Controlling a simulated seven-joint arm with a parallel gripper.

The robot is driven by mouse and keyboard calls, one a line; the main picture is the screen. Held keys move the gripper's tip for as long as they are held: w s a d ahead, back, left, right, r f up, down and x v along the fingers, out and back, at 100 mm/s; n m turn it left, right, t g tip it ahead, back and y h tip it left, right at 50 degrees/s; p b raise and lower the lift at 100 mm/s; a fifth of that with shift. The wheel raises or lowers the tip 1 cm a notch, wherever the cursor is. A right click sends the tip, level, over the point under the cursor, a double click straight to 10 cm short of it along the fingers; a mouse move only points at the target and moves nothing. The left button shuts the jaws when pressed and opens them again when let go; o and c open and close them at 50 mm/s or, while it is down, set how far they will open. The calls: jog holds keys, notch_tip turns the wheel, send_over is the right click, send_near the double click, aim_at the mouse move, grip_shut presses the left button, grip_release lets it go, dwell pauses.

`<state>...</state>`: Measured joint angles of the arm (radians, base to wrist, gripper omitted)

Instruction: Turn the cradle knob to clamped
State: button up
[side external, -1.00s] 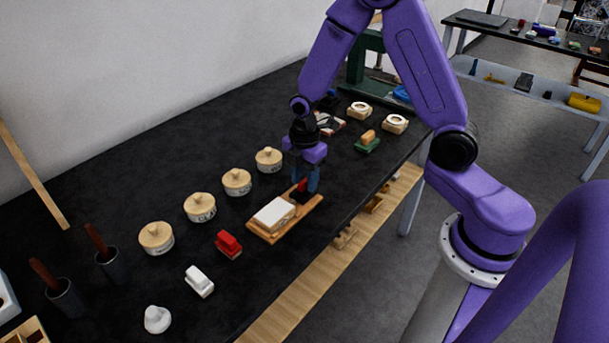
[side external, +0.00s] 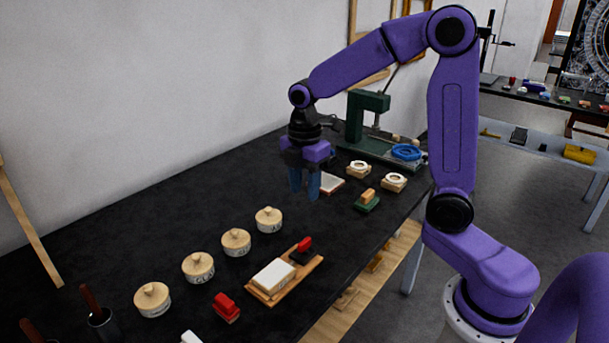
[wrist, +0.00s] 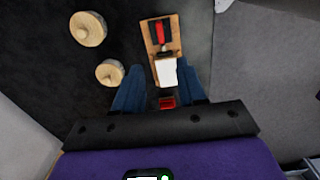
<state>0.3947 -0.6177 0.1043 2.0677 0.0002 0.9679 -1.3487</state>
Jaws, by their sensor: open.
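A wooden cradle board (side external: 313,267) lies on the black bench and holds a cream-white block (side external: 273,275). A red knob (side external: 304,244) on a dark mount sits at the board's far end. I cannot tell its setting. My gripper (side external: 305,186) is open and empty, with blue fingers pointing down, above the bench and apart from the knob. In the wrist view, my open fingers (wrist: 160,92) frame a small red part (wrist: 167,102). Beyond it are a white block (wrist: 167,72) and a wooden piece with a red and black part (wrist: 160,32); which red part is the knob is unclear.
Several round lidded wooden boxes (side external: 236,242) stand in a row left of the cradle. A red block (side external: 226,308) lies nearer the camera. A green press (side external: 366,122), ringed blocks (side external: 394,182) and a green-based block (side external: 367,201) stand farther back. Open bench lies behind the boxes.

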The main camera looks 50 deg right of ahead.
notch_tip(320, 180, up, 2)
jog(key=shift+r, duration=0.1)
dwell(0.4)
jog(key=s+a+f+m, duration=0.1)
jog(key=s+a+m, duration=0.1)
jog(key=s, duration=1)
jog(key=s+a+f+m, duration=0.2)
jog(key=s+m, duration=0.1)
jog(key=s, duration=0.9)
jog(key=shift+s, duration=0.35)
